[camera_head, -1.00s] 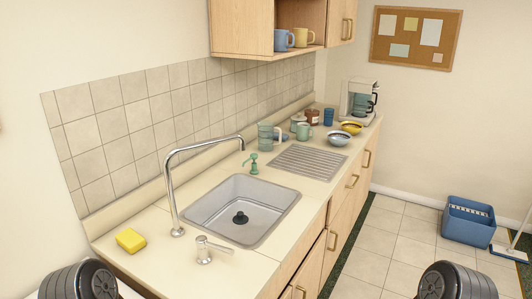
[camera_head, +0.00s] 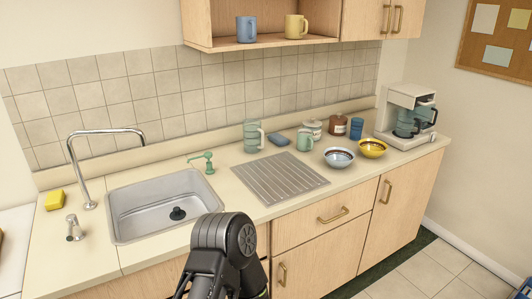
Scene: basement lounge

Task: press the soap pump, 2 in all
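The green soap pump (camera_head: 207,161) stands upright on the counter behind the right end of the sink, its spout pointing left. None of my gripper fingers can be made out in the head view. One dark link of my own arm rises from the bottom edge, in front of the counter and apart from the pump. I cannot tell which arm it belongs to.
The steel sink (camera_head: 130,199) and tall faucet (camera_head: 103,132) lie left of the pump, with a yellow sponge (camera_head: 54,200) and tap lever (camera_head: 73,228). A ribbed drainboard (camera_head: 280,178), a glass pitcher (camera_head: 252,137) and bowls (camera_head: 339,158) stand right. A wall cabinet (camera_head: 270,37) hangs above.

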